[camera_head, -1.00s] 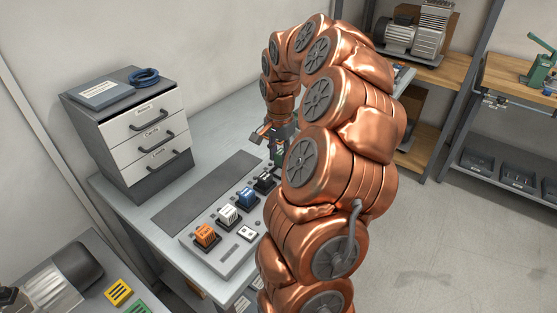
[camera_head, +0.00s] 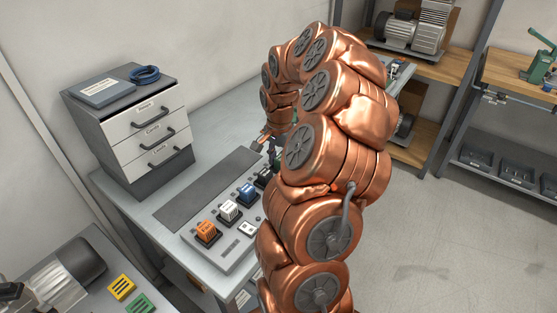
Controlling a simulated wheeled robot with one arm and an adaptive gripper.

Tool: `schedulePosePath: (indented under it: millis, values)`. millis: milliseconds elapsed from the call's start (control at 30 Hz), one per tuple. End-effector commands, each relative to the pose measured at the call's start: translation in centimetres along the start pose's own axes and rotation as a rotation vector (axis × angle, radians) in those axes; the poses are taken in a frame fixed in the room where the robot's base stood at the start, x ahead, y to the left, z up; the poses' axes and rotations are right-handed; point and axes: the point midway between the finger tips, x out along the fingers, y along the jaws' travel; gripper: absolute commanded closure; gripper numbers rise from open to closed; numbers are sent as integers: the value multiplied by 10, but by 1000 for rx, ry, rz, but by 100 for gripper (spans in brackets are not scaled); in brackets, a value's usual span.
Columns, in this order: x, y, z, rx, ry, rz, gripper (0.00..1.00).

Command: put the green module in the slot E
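A grey slotted board (camera_head: 222,262) lies on the bench, with an orange module (camera_head: 207,232), a white module (camera_head: 229,211), a blue module (camera_head: 247,194) and a black module (camera_head: 263,177) in a row. The slot letters are too small to read. My gripper (camera_head: 267,143) is above the far end of this row, mostly hidden by my arm. One finger shows, but not whether the gripper is open or shut. A small dark, possibly green piece (camera_head: 276,160) shows below it; I cannot tell whether it is held or seated.
A drawer cabinet (camera_head: 145,125) with a blue cable coil (camera_head: 145,74) stands at the left of the bench. A dark mat (camera_head: 205,190) lies bare behind the board. A yellow block (camera_head: 121,287) and a green block (camera_head: 140,304) lie on the near-left table.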

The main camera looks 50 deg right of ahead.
Motion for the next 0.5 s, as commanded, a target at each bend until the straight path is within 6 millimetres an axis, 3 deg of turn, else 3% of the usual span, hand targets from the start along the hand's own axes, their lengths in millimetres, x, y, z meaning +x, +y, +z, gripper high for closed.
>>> schedulePosePath:
  millis: [200, 500]
  values:
    - [-1, 0, 0, 0, 0, 0, 45]
    - [-2, 0, 0, 0, 0, 0, 45]
